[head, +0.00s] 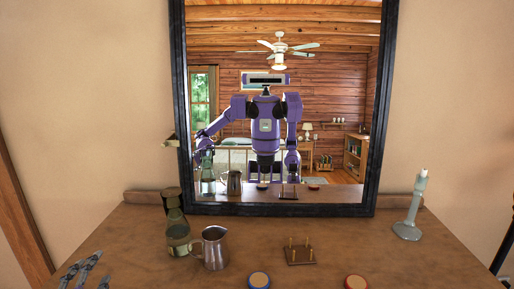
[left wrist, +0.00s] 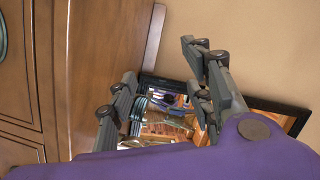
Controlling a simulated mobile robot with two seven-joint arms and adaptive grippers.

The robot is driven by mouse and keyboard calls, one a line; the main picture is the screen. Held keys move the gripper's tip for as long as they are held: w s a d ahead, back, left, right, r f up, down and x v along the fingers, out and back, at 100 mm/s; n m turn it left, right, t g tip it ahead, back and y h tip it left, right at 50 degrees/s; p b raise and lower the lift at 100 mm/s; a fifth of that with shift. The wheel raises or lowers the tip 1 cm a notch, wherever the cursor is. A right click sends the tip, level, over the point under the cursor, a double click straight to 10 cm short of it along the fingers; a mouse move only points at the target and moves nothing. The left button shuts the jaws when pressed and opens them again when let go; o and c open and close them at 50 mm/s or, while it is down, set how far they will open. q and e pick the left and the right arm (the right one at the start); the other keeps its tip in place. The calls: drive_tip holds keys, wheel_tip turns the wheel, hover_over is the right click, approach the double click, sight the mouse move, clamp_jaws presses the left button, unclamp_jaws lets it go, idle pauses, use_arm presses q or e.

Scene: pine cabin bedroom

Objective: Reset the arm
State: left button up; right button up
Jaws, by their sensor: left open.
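My left gripper (head: 84,270) shows at the lower left of the head view, by the left front part of the wooden dresser top (head: 135,245). In the left wrist view its two fingers (left wrist: 163,95) are spread apart with nothing between them. The purple arm link below them is mine. My right gripper is not in the head view directly; only my mirror reflection shows that side, small and unclear.
On the dresser stand a glass bottle (head: 177,230), a metal pitcher (head: 214,248), a small pegged board (head: 299,255), two round discs, blue-rimmed (head: 259,280) and red-rimmed (head: 355,282), and a pale candlestick (head: 409,220). A black-framed mirror (head: 280,209) stands behind them.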

use_arm(q)
drive_tip(key=s+a+f+n+g+h, duration=0.3)
drive_tip(key=s+f+g, duration=0.6)
drive_tip(key=s+f, duration=2)
drive_tip(key=d+f+n+t, duration=0.1)
drive_tip(key=d+n, duration=0.6)
drive_tip(key=d, duration=1.7)
drive_tip(key=shift+w+f+n+t+h, duration=0.3)
drive_tip(key=shift+w+f+h, duration=0.15)
drive_tip(key=shift+f, duration=0.2)
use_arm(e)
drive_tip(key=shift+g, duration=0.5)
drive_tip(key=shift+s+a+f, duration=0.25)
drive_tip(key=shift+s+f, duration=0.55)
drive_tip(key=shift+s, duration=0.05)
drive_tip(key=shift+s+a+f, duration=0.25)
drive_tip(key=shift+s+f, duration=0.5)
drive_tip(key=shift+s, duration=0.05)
